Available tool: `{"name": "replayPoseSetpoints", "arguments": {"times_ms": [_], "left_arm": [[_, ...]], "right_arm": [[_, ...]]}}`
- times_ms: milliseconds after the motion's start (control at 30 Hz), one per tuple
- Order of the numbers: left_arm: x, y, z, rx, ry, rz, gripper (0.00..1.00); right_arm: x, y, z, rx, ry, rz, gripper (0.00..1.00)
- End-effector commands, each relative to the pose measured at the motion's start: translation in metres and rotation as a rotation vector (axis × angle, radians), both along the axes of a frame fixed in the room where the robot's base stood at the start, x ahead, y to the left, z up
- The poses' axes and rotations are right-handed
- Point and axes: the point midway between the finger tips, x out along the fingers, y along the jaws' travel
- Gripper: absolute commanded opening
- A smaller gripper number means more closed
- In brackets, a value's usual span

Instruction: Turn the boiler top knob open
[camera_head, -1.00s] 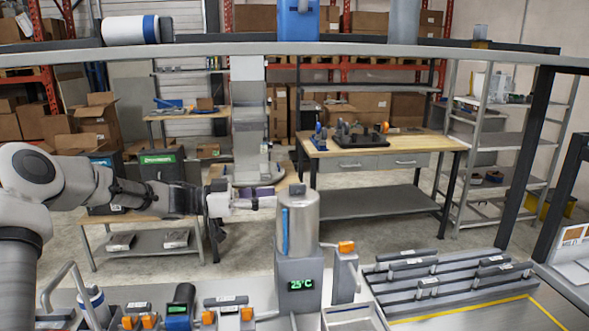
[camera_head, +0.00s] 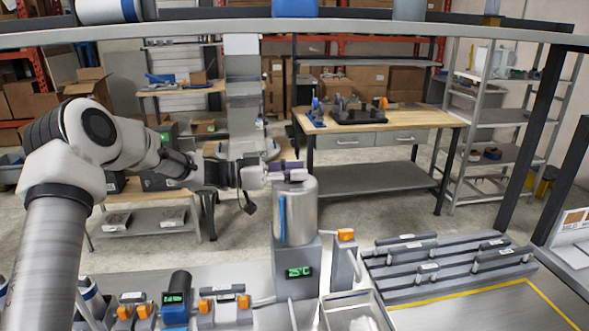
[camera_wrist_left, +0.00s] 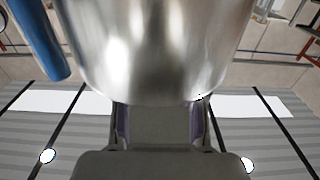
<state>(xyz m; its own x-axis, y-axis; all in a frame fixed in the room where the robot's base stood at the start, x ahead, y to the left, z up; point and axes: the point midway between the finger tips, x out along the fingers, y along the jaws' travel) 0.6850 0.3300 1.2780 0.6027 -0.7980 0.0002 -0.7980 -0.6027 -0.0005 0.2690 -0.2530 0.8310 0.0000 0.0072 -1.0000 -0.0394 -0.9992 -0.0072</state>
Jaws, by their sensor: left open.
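The boiler (camera_head: 297,215) is an upright steel cylinder with a blue strip on its side. It stands on a grey base with a green display reading 25°C. Its small grey top knob (camera_head: 296,177) sits on the lid. My left gripper (camera_head: 288,167) is open, with its purple-padded fingers at the boiler's top, close by the knob. I cannot tell whether they touch it. In the left wrist view the boiler's shiny body (camera_wrist_left: 160,50) fills the upper middle, and the gripper (camera_wrist_left: 160,115) shows below it. The knob is not clear there. My right gripper is not in view.
An orange-topped tap post (camera_head: 346,235) stands right of the boiler. Several small dispensers with orange parts (camera_head: 205,306) stand at the front left. A grey rack with bars (camera_head: 450,268) lies at the right. A rail (camera_head: 300,27) crosses above. A wooden workbench (camera_head: 420,120) stands behind.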

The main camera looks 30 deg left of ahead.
Motion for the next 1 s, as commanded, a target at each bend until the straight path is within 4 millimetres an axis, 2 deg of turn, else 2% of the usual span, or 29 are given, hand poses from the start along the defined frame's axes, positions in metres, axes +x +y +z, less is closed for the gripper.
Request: {"name": "replayPoseSetpoints", "arguments": {"times_ms": [33, 133, 167, 667, 867, 1000], "left_arm": [[0.000, 0.000, 0.000, 0.000, 0.000, 0.000, 0.41], [0.000, 0.000, 0.000, 0.000, 0.000, 0.000, 0.05], [0.000, 0.000, 0.000, 0.000, 0.000, 0.000, 0.00], [-0.001, -0.001, -0.003, 0.000, 0.003, 0.050, 0.00], [-0.001, -0.001, -0.005, 0.000, 0.004, 0.160, 0.00], [-0.002, -0.002, -0.008, 0.000, 0.004, 0.271, 0.00]], "right_arm": [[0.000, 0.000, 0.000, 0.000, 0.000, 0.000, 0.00], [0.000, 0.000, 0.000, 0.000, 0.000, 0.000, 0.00], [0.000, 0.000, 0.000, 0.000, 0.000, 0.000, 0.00], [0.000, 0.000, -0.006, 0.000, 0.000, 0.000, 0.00], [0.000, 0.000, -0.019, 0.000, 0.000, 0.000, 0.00], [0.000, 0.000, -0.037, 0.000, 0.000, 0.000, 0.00]]}}
